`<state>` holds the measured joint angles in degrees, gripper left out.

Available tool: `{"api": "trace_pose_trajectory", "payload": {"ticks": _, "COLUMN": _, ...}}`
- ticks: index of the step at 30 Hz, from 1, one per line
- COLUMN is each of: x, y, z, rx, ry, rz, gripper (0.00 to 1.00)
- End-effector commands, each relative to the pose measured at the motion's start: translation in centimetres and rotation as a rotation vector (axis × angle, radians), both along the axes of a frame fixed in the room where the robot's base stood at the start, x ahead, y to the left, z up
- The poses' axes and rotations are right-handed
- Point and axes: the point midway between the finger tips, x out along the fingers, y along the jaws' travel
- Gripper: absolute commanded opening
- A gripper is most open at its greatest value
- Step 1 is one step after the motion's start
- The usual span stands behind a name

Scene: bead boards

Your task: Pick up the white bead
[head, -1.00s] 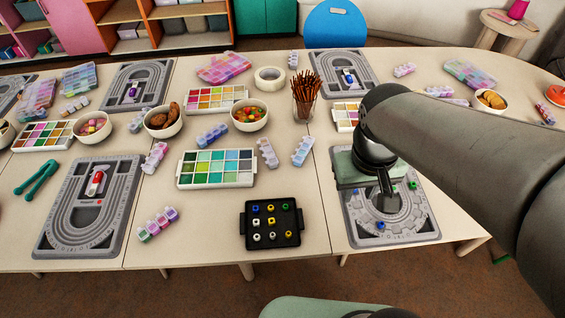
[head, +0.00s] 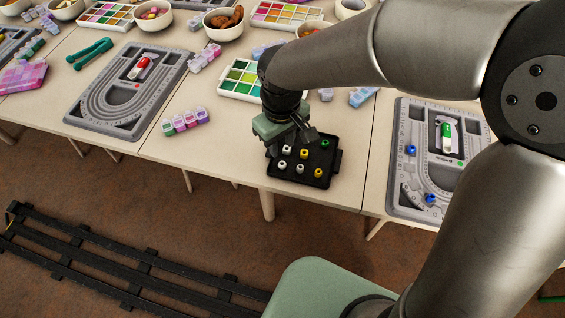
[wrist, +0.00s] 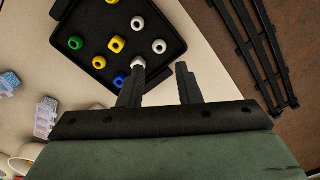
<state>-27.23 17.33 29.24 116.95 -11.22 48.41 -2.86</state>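The black tray (head: 333,168) holds white, yellow, green and blue beads. My gripper (wrist: 160,70) is open and empty over the tray's edge. In the head view my gripper (head: 300,128) covers the tray's back left part.
Yellow beads (wrist: 116,44), a green bead (wrist: 75,43) and a blue bead (wrist: 119,80) sit close to the white ones. A grey bead board (head: 400,190) with blue beads lies to the right. A paint palette (head: 232,88) stands behind.

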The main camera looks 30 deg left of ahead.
Motion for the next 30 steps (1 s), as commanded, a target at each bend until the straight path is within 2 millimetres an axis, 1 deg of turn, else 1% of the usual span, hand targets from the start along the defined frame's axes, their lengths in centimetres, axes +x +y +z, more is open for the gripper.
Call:
{"api": "trace_pose_trajectory", "payload": {"ticks": 1, "x": -0.1, "y": 0.0, "z": -1.0, "rx": -0.002, "ry": 0.003, "rz": 0.002, "gripper": 0.31}}
{"api": "trace_pose_trajectory", "payload": {"ticks": 3, "x": -0.1, "y": 0.0, "z": -1.9, "rx": 0.0, "ry": 0.001, "rz": 0.001, "gripper": 0.31}}
{"api": "trace_pose_trajectory", "payload": {"ticks": 8, "x": 0.0, "y": 0.0, "z": -2.8, "rx": 0.0, "ry": 0.001, "rz": 0.0, "gripper": 0.31}}
{"api": "trace_pose_trajectory", "payload": {"ticks": 11, "x": -0.1, "y": -0.1, "z": -3.7, "rx": -0.001, "ry": 0.002, "rz": 0.0, "gripper": 0.31}}
{"api": "trace_pose_trajectory", "payload": {"ticks": 15, "x": -0.1, "y": -0.3, "z": -6.0, "rx": -0.002, "ry": 0.003, "rz": 0.001, "gripper": 0.31}}
{"api": "trace_pose_trajectory", "payload": {"ticks": 18, "x": -0.1, "y": -0.2, "z": -7.2, "rx": -0.001, "ry": 0.001, "rz": 0.0, "gripper": 0.31}}
{"api": "trace_pose_trajectory", "payload": {"ticks": 21, "x": -0.1, "y": -0.2, "z": -7.8, "rx": 0.0, "ry": 0.0, "rz": 0.0, "gripper": 0.31}}
{"api": "trace_pose_trajectory", "payload": {"ticks": 27, "x": 0.0, "y": -0.2, "z": -7.9, "rx": 0.001, "ry": -0.001, "rz": 0.0, "gripper": 0.31}}
{"api": "trace_pose_trajectory", "payload": {"ticks": 28, "x": -0.1, "y": -0.2, "z": -7.9, "rx": 0.001, "ry": -0.001, "rz": 0.0, "gripper": 0.28}}
{"api": "trace_pose_trajectory", "payload": {"ticks": 29, "x": -0.1, "y": -0.2, "z": -7.8, "rx": 0.0, "ry": -0.001, "rz": -0.001, "gripper": 0.2}}
{"api": "trace_pose_trajectory", "payload": {"ticks": 30, "x": -0.1, "y": -0.2, "z": -7.8, "rx": 0.001, "ry": -0.001, "rz": 0.0, "gripper": 0.09}}
